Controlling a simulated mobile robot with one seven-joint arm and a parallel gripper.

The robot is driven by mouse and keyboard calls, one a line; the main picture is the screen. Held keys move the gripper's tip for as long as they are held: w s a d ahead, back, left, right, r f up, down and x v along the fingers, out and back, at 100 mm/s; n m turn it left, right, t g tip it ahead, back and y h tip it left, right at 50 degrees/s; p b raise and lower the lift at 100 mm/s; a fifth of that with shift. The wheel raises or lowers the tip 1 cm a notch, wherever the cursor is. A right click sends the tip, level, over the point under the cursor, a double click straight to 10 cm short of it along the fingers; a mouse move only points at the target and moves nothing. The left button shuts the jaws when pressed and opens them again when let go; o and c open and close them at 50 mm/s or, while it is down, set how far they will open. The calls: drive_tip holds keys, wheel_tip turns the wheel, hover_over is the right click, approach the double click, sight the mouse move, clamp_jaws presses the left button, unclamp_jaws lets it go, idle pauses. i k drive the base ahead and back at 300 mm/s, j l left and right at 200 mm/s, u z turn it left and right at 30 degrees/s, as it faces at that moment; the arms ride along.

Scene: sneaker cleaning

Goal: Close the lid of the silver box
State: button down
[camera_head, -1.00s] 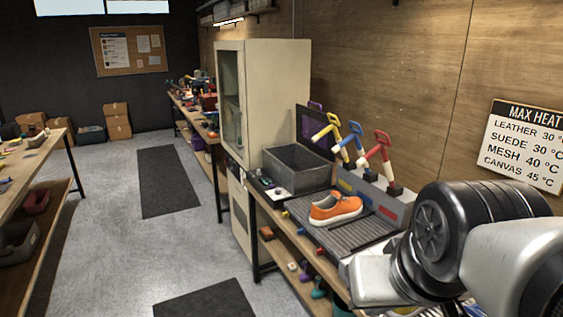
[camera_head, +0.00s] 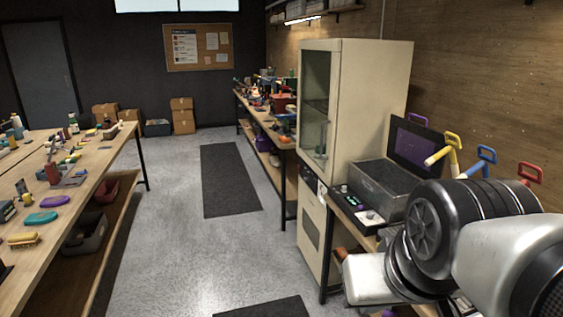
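A grey metal box (camera_head: 376,192), open at the top, stands on the right-hand bench beside the tall cabinet. It is the only silver-looking box I can make out, and its inside looks empty. A dark panel (camera_head: 417,146) with a purple handle stands upright behind it; I cannot tell whether it is the box's lid. My arm fills the lower right, in front of the bench and covering the box's lower right part. The fingers of my gripper do not show, so I cannot see whether it holds anything.
A tall cream cabinet (camera_head: 372,92) with a glass door stands left of the box. A small control unit (camera_head: 357,208) sits before the box. Yellow, blue (camera_head: 481,160) and red handles rise at right. A cluttered table (camera_head: 98,172) is at left. The floor between is clear, with dark mats (camera_head: 229,178).

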sight(409, 150)
drive_tip(key=i+j+u, duration=0.3)
drive_tip(key=i, duration=0.4)
drive_tip(key=i+u, duration=0.3)
drive_tip(key=i, duration=0.4)
drive_tip(key=i+z, duration=0.3)
drive_tip(key=i, duration=0.15)
drive_tip(key=i+j+z, duration=0.1)
drive_tip(key=i+z, duration=0.2)
drive_tip(key=i+j+z, duration=0.3)
drive_tip(key=i, duration=0.2)
drive_tip(key=i+l, duration=0.05)
